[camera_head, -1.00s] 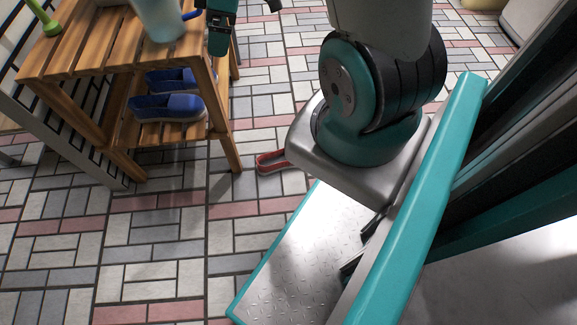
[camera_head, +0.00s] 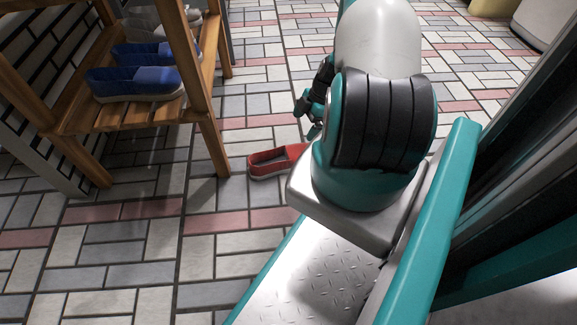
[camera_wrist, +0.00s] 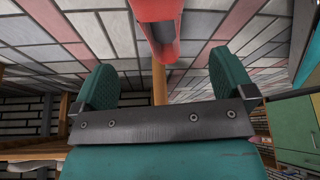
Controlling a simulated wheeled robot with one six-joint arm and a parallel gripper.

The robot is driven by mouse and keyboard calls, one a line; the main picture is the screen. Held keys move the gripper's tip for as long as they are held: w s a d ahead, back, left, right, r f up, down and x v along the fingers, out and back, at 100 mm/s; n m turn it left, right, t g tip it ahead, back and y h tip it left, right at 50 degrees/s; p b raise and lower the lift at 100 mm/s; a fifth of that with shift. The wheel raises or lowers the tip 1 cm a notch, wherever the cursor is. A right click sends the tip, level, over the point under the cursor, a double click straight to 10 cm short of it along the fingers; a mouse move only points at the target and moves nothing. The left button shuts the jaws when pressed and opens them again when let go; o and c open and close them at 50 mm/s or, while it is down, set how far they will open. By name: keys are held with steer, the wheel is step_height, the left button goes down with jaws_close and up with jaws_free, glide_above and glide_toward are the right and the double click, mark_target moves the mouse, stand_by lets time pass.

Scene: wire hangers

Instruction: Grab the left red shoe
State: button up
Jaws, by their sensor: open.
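A red shoe (camera_head: 272,162) with a pale sole lies on the tiled floor, just right of the wooden rack's front leg. Its right end is hidden behind my arm in the head view. It is the only red shoe I can make out. In the wrist view the red shoe (camera_wrist: 158,22) shows at the top, ahead of the space between my fingers. My gripper (camera_wrist: 162,64) is open and empty, with its two teal fingers apart and not touching the shoe. In the head view my gripper is mostly hidden by my arm.
A wooden rack (camera_head: 205,118) stands at the left, with blue shoes (camera_head: 133,80) on its lower shelf and greyish shoes behind them. Its leg is close to the red shoe. The tiled floor (camera_head: 130,245) in front is clear.

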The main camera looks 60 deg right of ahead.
mark_target(289, 152)
steer(key=b+x, duration=0.4)
steer(key=x, duration=0.4)
steer(key=shift+f+b, duration=0.2)
steer(key=shift+b, duration=0.15)
steer(key=b+x, duration=0.5)
steer(key=shift+w+a+f, duration=0.15)
steer(key=shift+w+a, duration=0.05)
steer(key=c, duration=0.9)
